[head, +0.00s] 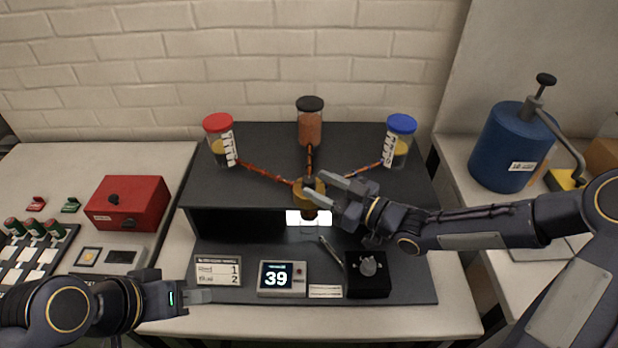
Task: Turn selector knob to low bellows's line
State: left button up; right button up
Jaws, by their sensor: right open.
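A brass-coloured knob-like part (300,191) sits at the front edge of the dark shelf, where three reddish lines meet; I take it to be the selector knob. The lines run to a red-lidded jar (218,150), a black-lidded jar (310,122) and a blue-lidded jar (398,150). My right gripper (317,187) is open, its fingertips at the right side of the brass part and partly covering it. I cannot tell whether they touch it. The knob's pointing direction is unclear. My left gripper (205,296) is low at the left, away from the knob; its jaw gap is not visible.
A display reading 39 (282,278), a label card (218,270) and a black box with a grey piece (368,274) stand on the lower dark board. A red box (128,203) is at left. A blue cylinder with a pump handle (508,145) is at right.

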aim_at(315, 183)
jog(key=shift+x, duration=1.8)
